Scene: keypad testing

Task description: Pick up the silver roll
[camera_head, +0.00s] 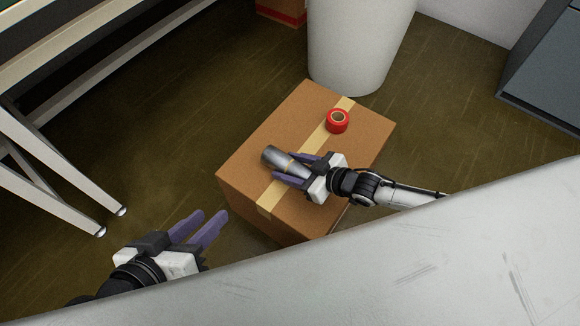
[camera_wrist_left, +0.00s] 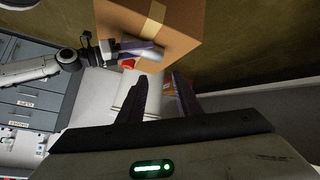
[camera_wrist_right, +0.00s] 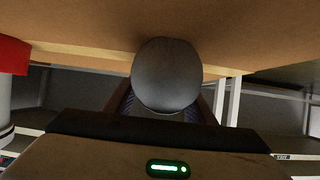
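The silver roll (camera_head: 270,154) is a grey cylinder at the cardboard box top (camera_head: 265,125), left of the tape strip. Its round end (camera_wrist_right: 167,75) fills the middle of the right wrist view. My right gripper (camera_head: 282,166) reaches over the box with one purple finger on each side of the roll. The fingers are very close to its sides; I cannot tell whether they press on it, or whether the roll rests on the box. My left gripper (camera_head: 207,222) is open and empty, left of and nearer than the box. It also shows in the left wrist view (camera_wrist_left: 160,82).
A red tape roll (camera_head: 338,121) sits on the box, beyond my right gripper. A white cylindrical bin (camera_head: 358,45) stands behind the box. A white-legged bench (camera_head: 60,195) is at left and a grey cabinet (camera_head: 545,70) at right. The floor left of the box is clear.

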